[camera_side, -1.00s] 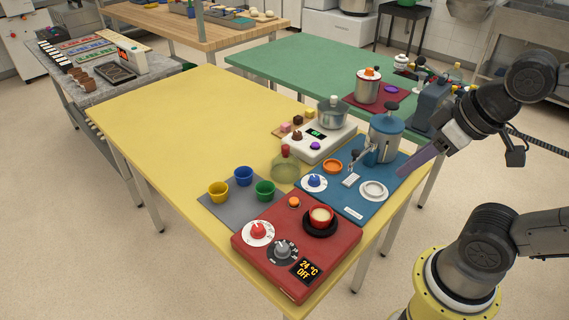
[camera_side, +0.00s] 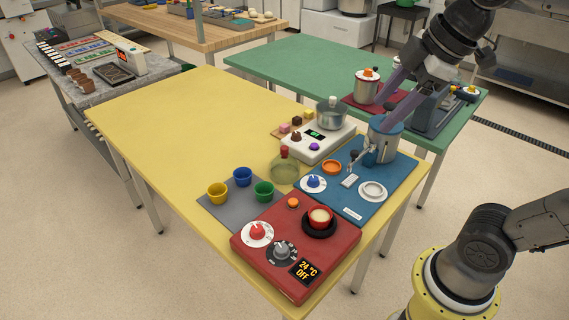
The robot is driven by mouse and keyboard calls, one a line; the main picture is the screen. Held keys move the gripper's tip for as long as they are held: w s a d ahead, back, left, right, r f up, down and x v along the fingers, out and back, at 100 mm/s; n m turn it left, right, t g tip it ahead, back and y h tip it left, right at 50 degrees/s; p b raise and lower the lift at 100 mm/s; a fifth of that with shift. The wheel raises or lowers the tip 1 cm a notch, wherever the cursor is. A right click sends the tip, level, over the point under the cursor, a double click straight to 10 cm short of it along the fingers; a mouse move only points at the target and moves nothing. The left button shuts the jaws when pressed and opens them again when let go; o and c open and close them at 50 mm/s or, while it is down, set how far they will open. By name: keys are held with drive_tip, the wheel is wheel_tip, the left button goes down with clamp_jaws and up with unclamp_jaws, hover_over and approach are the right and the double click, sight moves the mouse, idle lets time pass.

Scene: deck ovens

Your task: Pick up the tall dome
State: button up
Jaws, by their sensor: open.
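The tall dome (camera_side: 285,172) is a clear, greenish bell with a red knob on top. It stands upright on the yellow table (camera_side: 180,130), behind the green cup and left of the blue board. My gripper (camera_side: 387,115) is open, with its two long purple fingers pointing down and to the left. It is above the blue-grey canister, to the right of the dome and well apart from it. Nothing shows between the fingers.
Close to the dome are a white scale (camera_side: 318,143) with a steel pot (camera_side: 332,113), a blue board (camera_side: 390,193) with a canister (camera_side: 384,140), several cups on a grey mat (camera_side: 232,214), and a red control unit (camera_side: 325,264). The table's left half is clear.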

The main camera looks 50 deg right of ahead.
drive_tip(key=w+r+n+g, duration=0.1)
drive_tip(key=w+r+n, duration=0.25)
drive_tip(key=w, duration=0.75)
drive_tip(key=n+g, duration=0.3)
drive_tip(key=n, duration=0.1)
hover_over(285, 147)
wheel_tip(285, 147, down, 12)
drive_tip(key=f, duration=0.1)
drive_tip(key=shift+m+g+y, duration=0.25)
drive_tip(key=shift+g+y, duration=0.25)
drive_tip(key=f, duration=1)
drive_tip(key=shift+w+d+f, duration=0.3)
drive_tip(key=shift+d, duration=0.05)
drive_tip(key=f, duration=0.5)
drive_tip(key=shift+s+a, duration=0.35)
drive_tip(key=shift+a, duration=0.05)
drive_tip(key=shift+f, duration=0.65)
drive_tip(key=shift+c, duration=0.2)
clamp_jaws()
